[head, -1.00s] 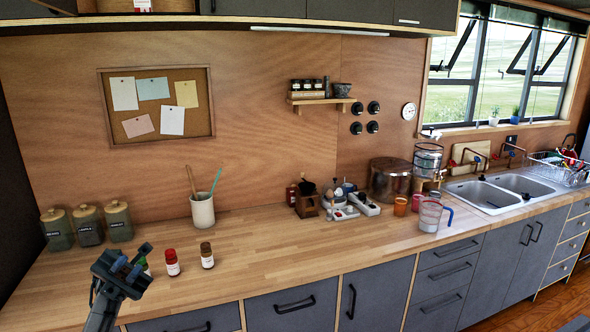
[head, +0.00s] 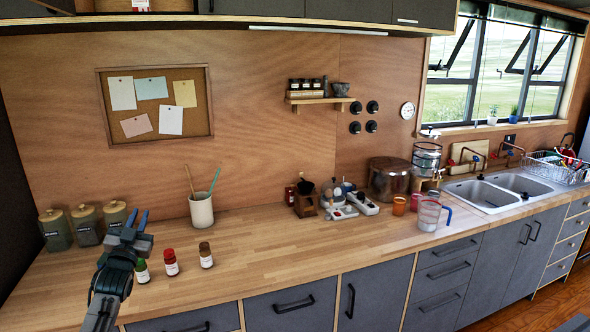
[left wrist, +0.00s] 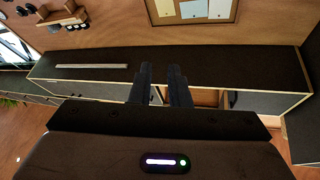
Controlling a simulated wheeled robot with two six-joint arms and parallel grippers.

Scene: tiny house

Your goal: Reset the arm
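My left gripper (head: 137,219) shows at the lower left of the head view, in front of the counter's left end. That view appears upside down, with the upper cabinets (left wrist: 250,101) beyond the fingers. My right gripper is not in view.
Bottles with green (head: 142,271), red (head: 171,263) and brown (head: 206,256) caps stand right of the left arm. Canisters (head: 55,232) and a utensil crock (head: 201,210) stand behind. The middle of the wooden counter (head: 270,245) is clear.

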